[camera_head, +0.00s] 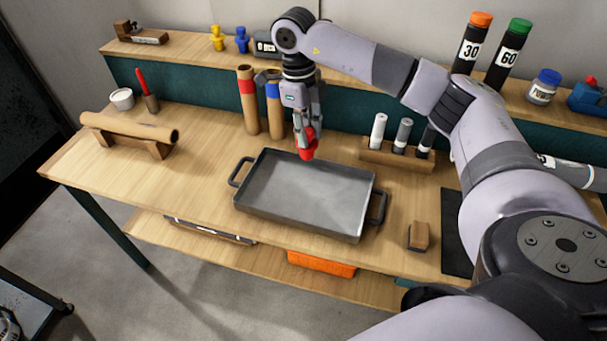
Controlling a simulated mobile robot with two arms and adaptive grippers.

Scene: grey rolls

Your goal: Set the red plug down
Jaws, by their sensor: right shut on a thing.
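The red plug (307,151) is held in my right gripper (308,133), which points down with its fingers shut on the plug. The plug hangs over the back edge of a grey metal tray (264,204) that has a handle at each end. I cannot tell the exact gap between the plug and the tray. The tray lies on the wooden bench and looks empty. My left gripper does not show.
A wooden rack (373,156) with grey rolls is to the right. A brown roll lies on a cradle (154,146) at left. A small wooden block (419,236) sits right of the tray.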

